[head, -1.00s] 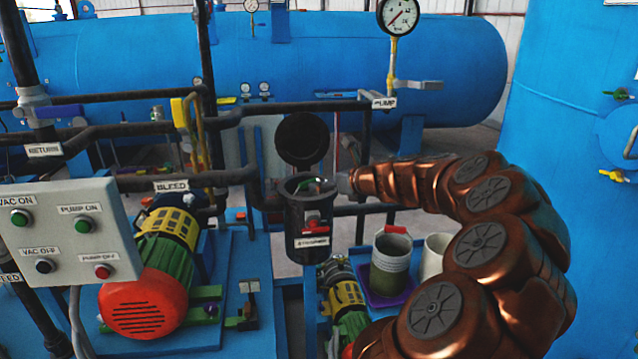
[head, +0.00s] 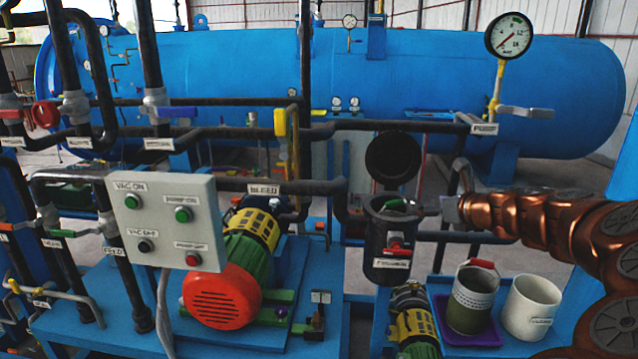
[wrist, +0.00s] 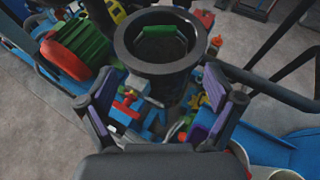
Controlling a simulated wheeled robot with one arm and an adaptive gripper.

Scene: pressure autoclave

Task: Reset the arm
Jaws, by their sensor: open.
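My copper-coloured arm enters from the right in the head view, and my gripper (head: 447,208) is just right of the black pot (head: 376,250). The pot's round lid (head: 392,161) stands open behind its mouth. Something green shows inside the pot. In the wrist view my gripper (wrist: 160,108) has its two purple-padded fingers spread wide, with nothing held between them. The pot's rim (wrist: 118,45) is just beyond the fingertips there. I cannot tell whether a finger touches the pot.
A grey-green bucket (head: 468,308) and a white container (head: 531,310) stand at lower right, the bucket on a purple tray (head: 490,337). A control box (head: 165,222), red-ended motor (head: 222,300) and dark pipes crowd the left. A large blue vessel (head: 250,75) fills the back.

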